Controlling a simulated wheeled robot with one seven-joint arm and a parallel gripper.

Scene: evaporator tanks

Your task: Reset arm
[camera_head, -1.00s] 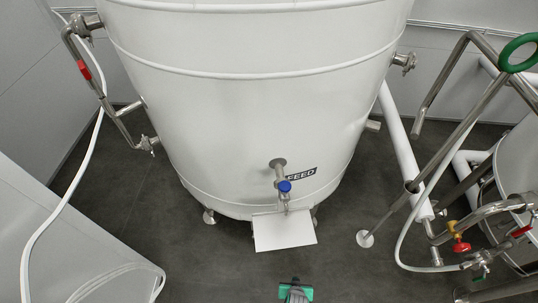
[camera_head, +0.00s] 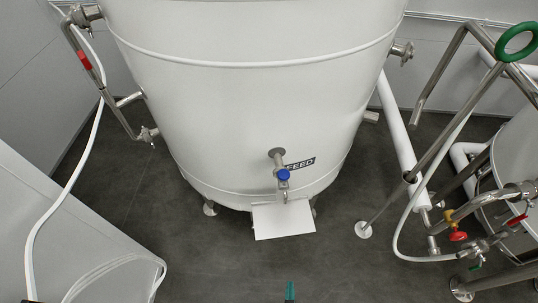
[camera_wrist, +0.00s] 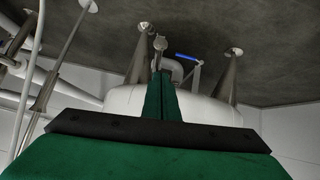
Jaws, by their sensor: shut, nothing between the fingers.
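My gripper (camera_head: 290,291) shows as a small green tip at the bottom edge of the head view, in front of the feed tank. In the wrist view my gripper (camera_wrist: 162,82) points at the tank, its two green fingers pressed together with nothing between them. The large white tank (camera_head: 245,90) marked FEED stands ahead, apart from the gripper. Its outlet valve has a blue handle (camera_head: 283,174), which also shows in the wrist view (camera_wrist: 187,57). The rest of my arm is out of the head view.
A white plate (camera_head: 284,222) juts out under the outlet. Pipes with a green handwheel (camera_head: 516,43) and a red-handled valve (camera_head: 458,236) stand at right. A white panel (camera_head: 60,230) and hose (camera_head: 62,200) are at left. The grey floor (camera_head: 215,265) between is clear.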

